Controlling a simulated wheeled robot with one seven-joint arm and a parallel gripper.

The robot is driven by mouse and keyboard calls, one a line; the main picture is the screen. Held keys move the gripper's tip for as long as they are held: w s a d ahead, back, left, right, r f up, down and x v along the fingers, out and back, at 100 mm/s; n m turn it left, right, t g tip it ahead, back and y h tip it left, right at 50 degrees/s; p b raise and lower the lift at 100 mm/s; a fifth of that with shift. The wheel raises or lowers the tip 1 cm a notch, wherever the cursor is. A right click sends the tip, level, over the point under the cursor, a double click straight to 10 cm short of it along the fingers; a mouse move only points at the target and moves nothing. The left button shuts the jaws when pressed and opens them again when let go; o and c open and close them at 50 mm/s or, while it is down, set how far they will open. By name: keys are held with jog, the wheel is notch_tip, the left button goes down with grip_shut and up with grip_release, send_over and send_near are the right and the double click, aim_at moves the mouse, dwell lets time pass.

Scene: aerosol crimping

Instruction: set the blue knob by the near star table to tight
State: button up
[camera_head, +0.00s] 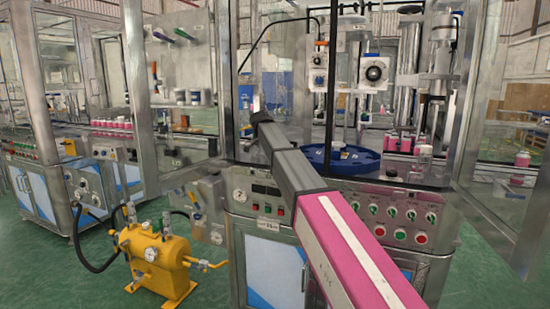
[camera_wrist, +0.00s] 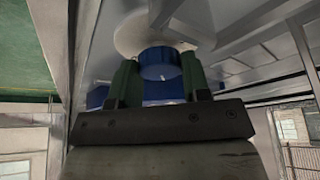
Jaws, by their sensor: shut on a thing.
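The blue knob (camera_wrist: 160,60) sits between the two green fingers of my gripper (camera_wrist: 160,74) in the wrist view. The fingers are shut on its sides. A pale round plate (camera_wrist: 131,36) lies behind the knob on a grey machine panel. I cannot read the knob's setting. In the head view the blue star table (camera_head: 318,163) stands inside the machine guarding, partly behind my arm. I cannot make out the knob or my fingers in the head view.
A control panel with several buttons (camera_head: 420,238) fronts the machine. A clear guard door (camera_head: 505,200) stands open at the right. A yellow tank (camera_head: 160,262) with gauges and a black hose stands at the lower left. Green floor is open at the left.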

jog(key=o, duration=0.9)
jog(key=shift+v, duration=3.75)
